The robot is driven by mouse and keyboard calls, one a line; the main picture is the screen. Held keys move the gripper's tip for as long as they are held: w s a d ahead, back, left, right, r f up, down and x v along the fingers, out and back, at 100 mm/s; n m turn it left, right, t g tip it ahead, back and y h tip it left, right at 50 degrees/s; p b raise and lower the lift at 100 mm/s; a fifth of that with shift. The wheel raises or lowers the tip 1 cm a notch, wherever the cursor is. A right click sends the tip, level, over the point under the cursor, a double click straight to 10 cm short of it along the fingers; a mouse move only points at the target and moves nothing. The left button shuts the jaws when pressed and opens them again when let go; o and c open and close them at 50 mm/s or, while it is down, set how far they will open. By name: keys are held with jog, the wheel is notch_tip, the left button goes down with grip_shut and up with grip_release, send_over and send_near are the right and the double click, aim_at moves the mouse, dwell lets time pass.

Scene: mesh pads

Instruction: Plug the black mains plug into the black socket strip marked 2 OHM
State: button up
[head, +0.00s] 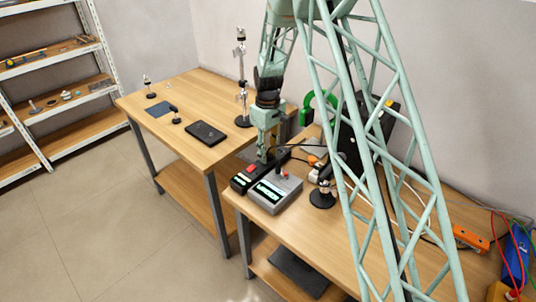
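A dark cable runs to the right from beside my fingers. I cannot make out the black mains plug; it may be hidden at the fingertips. I cannot tell whether the fingers are shut on something.
A grey box (276,196) with a green-lit panel and red button stands right beside the black strip. A round black stand (322,198) and loose cables are further right. An orange strip (470,239) lies far right. The left table (165,132) holds small stands and a black slab (206,133).

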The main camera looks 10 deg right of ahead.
aim_at(268, 152)
notch_tip(268, 152, up, 11)
jog(key=shift+f, duration=0.2)
jog(key=shift+r, duration=0.55)
dwell(0.8)
